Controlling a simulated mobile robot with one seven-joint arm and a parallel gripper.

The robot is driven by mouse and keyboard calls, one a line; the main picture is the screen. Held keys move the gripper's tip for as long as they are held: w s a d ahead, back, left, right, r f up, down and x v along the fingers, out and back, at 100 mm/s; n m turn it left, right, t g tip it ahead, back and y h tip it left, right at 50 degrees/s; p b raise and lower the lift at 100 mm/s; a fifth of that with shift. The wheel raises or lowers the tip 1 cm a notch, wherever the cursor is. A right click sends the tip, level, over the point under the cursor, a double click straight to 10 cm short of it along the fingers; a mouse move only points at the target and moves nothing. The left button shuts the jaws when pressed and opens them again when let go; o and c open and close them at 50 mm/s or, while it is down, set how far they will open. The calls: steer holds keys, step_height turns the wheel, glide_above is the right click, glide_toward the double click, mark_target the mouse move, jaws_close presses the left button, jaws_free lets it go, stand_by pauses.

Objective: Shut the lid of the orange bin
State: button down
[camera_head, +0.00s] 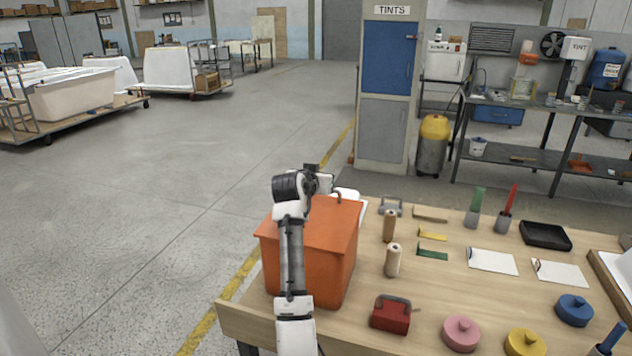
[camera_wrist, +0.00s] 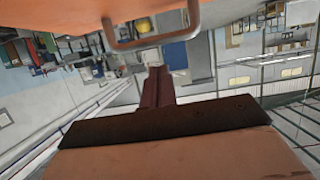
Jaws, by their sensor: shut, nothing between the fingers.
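The orange bin (camera_head: 325,282) stands at the left end of the wooden table. Its flat orange lid (camera_head: 335,222) lies across the top and looks level with the rim; my arm hides part of it, so a small gap cannot be ruled out. A handle loop stands at the lid's far right edge, and a grey loop (camera_wrist: 150,40) shows below the orange surface in the wrist view. My gripper (camera_head: 322,181) is above the bin's far side, shut and empty. Its fingers (camera_wrist: 158,78) show in the wrist view, apart from the orange surface.
A red box (camera_head: 390,316) and upright rollers (camera_head: 392,262) stand right of the bin. Round pink (camera_head: 461,333), yellow (camera_head: 525,342) and blue (camera_head: 574,309) pieces lie at the front right. Open floor lies left of the table.

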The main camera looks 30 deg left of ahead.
steer(key=s+d+r+b, duration=0.2)
steer(key=s+r+b, duration=0.1)
steer(key=s+r, duration=0.4)
steer(key=shift+v, duration=0.8)
steer(key=shift+a+b, duration=0.1)
steer(key=shift+b, duration=0.2)
